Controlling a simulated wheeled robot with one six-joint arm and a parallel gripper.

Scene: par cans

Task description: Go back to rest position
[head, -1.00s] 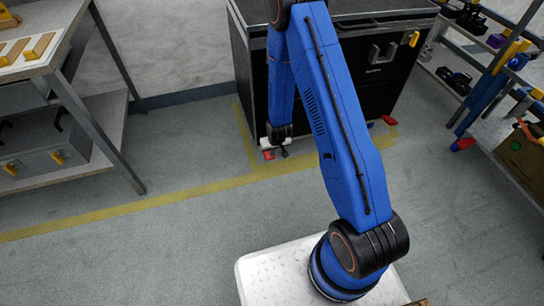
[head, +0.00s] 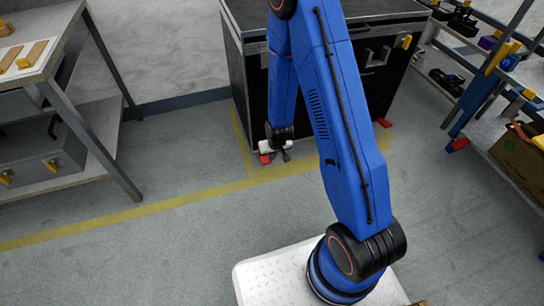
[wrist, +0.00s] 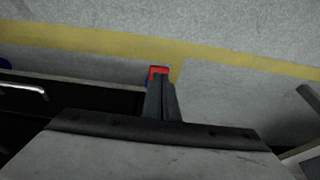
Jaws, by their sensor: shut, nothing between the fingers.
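My gripper (head: 283,154) hangs low at the end of my blue arm, in front of the black case's near left corner in the head view. In the wrist view my gripper (wrist: 160,82) points toward the floor, its dark fingers together with nothing between them. A red piece (wrist: 159,71) shows just beyond the fingertips in the wrist view. My arm hides part of the case in the head view.
The black case (head: 247,100) stands on the floor behind my arm. A metal workbench (head: 63,45) with a grey toolbox (head: 40,155) is on the left. Shelving (head: 480,110) with a box (head: 518,155) is on the right. Yellow tape (head: 130,212) crosses the open floor (head: 150,255).

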